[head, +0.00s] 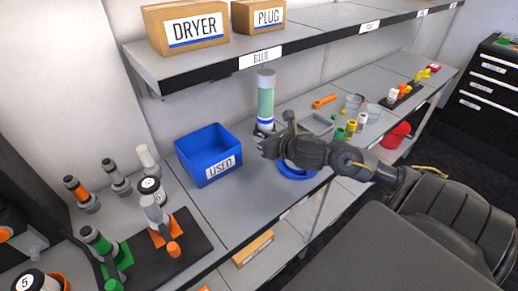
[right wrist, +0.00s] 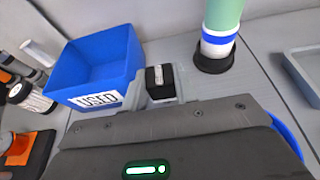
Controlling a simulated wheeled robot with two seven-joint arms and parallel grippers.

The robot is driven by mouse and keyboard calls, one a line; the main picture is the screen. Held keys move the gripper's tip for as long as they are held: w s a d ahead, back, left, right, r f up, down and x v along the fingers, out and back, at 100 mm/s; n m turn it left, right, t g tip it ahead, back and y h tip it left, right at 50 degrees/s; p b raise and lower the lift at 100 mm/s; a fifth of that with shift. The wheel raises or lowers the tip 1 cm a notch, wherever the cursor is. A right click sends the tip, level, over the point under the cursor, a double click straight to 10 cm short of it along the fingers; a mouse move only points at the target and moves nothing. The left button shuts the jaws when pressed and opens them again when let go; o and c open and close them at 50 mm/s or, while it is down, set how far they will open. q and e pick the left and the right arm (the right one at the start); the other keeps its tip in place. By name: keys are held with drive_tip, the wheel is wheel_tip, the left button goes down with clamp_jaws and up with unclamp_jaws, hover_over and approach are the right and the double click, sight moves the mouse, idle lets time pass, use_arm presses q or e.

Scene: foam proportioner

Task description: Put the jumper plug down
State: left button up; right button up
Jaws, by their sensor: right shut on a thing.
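My right gripper (head: 265,146) reaches in from the right over the bench, just right of the blue bin marked USED (head: 208,153). In the right wrist view its grey fingers (right wrist: 160,90) are shut on a small black block with a pale top, which seems to be the jumper plug (right wrist: 161,82). The plug is hard to make out in the head view, where the gripper hides it. I cannot tell whether it touches the bench. The USED bin (right wrist: 96,68) also shows left of the fingers in the right wrist view. My left gripper is not in view.
A green and white cylinder (head: 266,98) stands behind the gripper, and a blue round item (head: 298,174) lies partly under my arm. A grey tray (head: 317,123) is to the right. Several fittings stand at left. A shelf (head: 290,46) with DRYER and PLUG boxes overhangs the back.

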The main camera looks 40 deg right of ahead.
drive_tip(key=shift+w+d+f, duration=0.2)
drive_tip(key=shift+w+f, duration=0.9)
drive_tip(key=shift+f, duration=0.2)
drive_tip(key=shift+w+f, duration=0.2)
drive_tip(key=shift+f, duration=1.55)
drive_tip(key=shift+f, duration=0.2)
drive_tip(key=o, duration=1)
drive_tip(key=shift+c, duration=0.2)
